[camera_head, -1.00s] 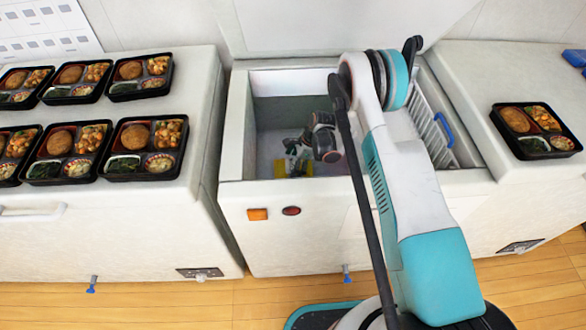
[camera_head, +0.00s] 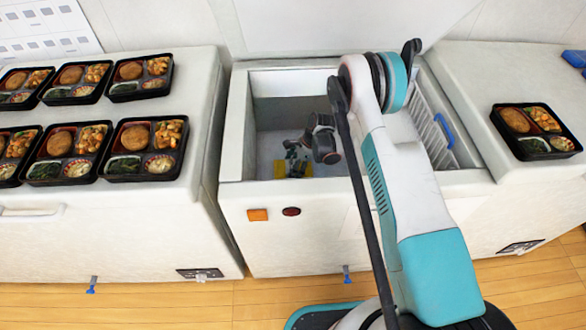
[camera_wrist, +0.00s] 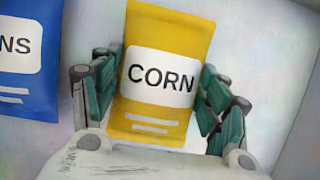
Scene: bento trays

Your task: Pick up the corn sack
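The corn sack (camera_wrist: 165,75) is yellow with a white label reading CORN. In the wrist view it lies between the two green-padded fingers of my gripper (camera_wrist: 160,95). The fingers are spread along its left and right sides; the left finger looks very near the sack's edge, and contact is not clear. In the head view my gripper (camera_head: 297,160) is down inside the open chest, and a yellow patch of the sack (camera_head: 291,175) shows at its tips. Most of the sack is hidden there.
A blue sack (camera_wrist: 30,55) with letters ending in NS lies left of the corn sack. The chest's walls (camera_head: 236,130) surround my gripper. A white wire basket (camera_head: 430,130) with a blue handle is at the chest's right. Bento trays (camera_head: 147,148) stand on both side counters.

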